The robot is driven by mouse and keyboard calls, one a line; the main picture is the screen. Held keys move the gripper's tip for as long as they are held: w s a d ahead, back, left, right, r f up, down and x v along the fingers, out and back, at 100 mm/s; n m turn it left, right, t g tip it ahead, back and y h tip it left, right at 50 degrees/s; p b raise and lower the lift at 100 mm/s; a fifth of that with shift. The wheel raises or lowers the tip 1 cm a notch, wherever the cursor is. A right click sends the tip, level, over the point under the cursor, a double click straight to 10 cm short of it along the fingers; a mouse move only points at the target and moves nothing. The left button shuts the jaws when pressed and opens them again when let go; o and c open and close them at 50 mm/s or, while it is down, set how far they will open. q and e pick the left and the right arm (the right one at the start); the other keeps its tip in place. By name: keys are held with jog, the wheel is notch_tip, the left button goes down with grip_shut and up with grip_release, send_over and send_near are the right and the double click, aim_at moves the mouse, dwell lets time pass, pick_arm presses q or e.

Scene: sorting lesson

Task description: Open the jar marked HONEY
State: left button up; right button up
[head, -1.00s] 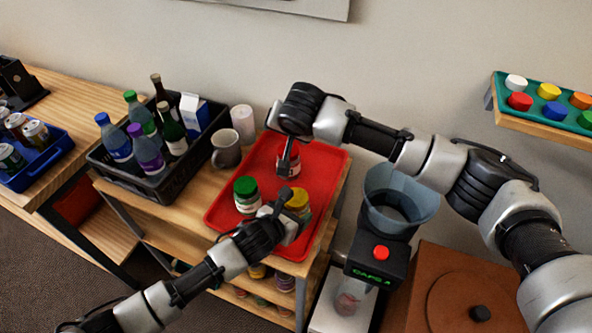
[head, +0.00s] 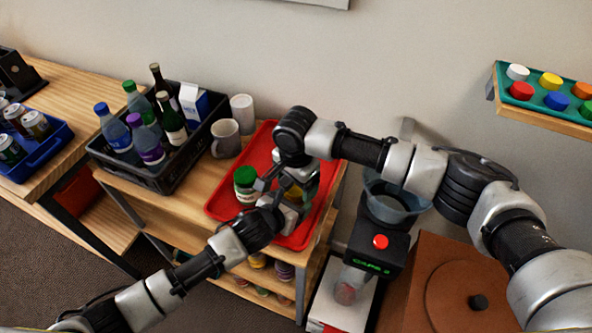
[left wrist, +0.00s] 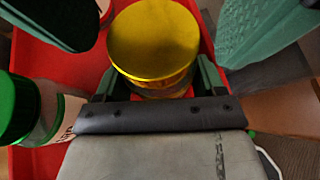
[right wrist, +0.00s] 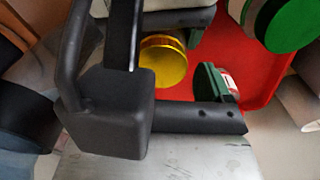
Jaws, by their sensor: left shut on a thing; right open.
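A jar with a yellow lid (head: 294,193) stands upright at the front of the red tray (head: 225,205). Its lid fills the middle of the left wrist view (left wrist: 153,42) and shows in the right wrist view (right wrist: 163,62). I cannot read its label. My left gripper (head: 286,206) is shut on its body below the lid. My right gripper (head: 288,176) is open just above, its fingers on either side of the lid and apart from it. A green-lidded jar (head: 245,184) stands beside it to the left; its label is only partly visible in the left wrist view (left wrist: 50,112).
A grinder-like machine (head: 378,258) and a brown box (head: 450,300) are to the right. Coloured lids sit on a wall shelf (head: 545,115). The tray's back is clear.

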pick_arm(q)
jog(key=shift+f, duration=0.1)
pick_arm(e)
jog(key=shift+f, duration=0.45)
jog(key=shift+c, duration=0.5)
jog(key=c, duration=0.7)
jog(key=o, duration=0.9)
jog(key=shift+r, duration=0.1)
